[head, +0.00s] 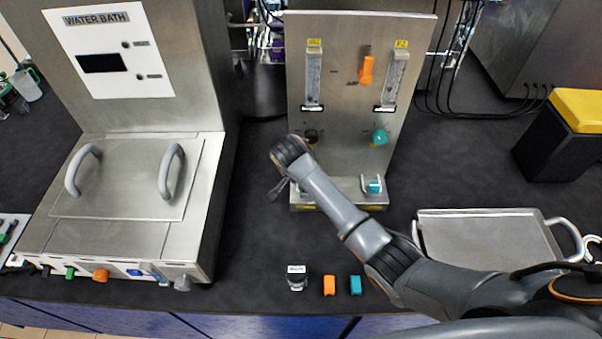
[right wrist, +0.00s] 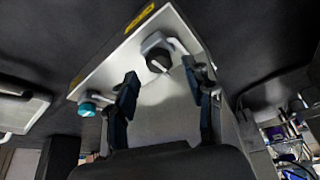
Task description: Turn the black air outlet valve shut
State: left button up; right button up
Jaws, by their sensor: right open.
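The black outlet valve (right wrist: 158,60) shows in the right wrist view as a round black knob with a pale pointer, beside a bent grey pipe on the metal ledge of the panel. In the head view my right arm covers its place. My right gripper (right wrist: 165,92) is open, with the valve beyond its fingertips and nothing between them. I cannot tell whether the fingers touch it. In the head view the gripper (head: 282,188) is partly hidden by its wrist, at the left end of the ledge. My left gripper is not in view.
A teal outlet valve (head: 374,187) is at the ledge's right end. The upright panel (head: 345,100) carries an upper black knob (head: 311,136), a teal knob (head: 379,137) and an orange valve (head: 366,70). A water bath (head: 130,190) stands left, a metal tray (head: 485,245) right.

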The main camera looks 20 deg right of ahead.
jog(key=v, duration=0.9)
jog(key=shift+r, duration=0.35)
jog(key=shift+a, duration=0.1)
